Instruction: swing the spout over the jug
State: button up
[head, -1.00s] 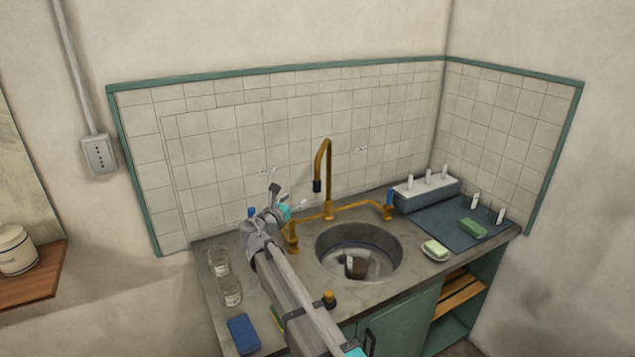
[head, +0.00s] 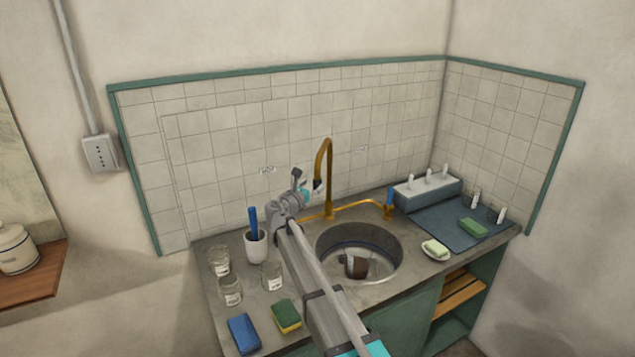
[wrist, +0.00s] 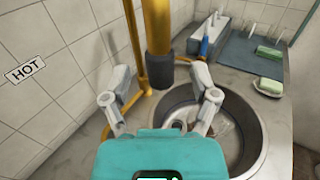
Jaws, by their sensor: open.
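The brass spout (head: 328,165) rises behind the sink and hooks over at the top. In the wrist view the spout (wrist: 157,25) comes down with its dark tip between my open fingers, and no clear contact shows. My gripper (head: 308,187) is at the spout's lower end in the head view; its two spread fingers also show in the wrist view (wrist: 159,97). A small dark brown vessel with a pale patch (head: 356,266), possibly the jug, is inside the round sink (head: 375,294). It is mostly hidden in the wrist view.
A white cup with a blue-handled brush (head: 256,246), several glass jars (head: 230,291) and two sponges (head: 286,316) stand left of my arm. A soap dish (head: 435,250) and dark mat (head: 440,222) lie right of the sink. The tiled wall (head: 240,150) is close behind the tap.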

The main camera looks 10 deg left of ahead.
aim_at(315, 183)
jog(key=shift+x, duration=1.85)
jog(key=shift+c, duration=0.2)
grip_shut()
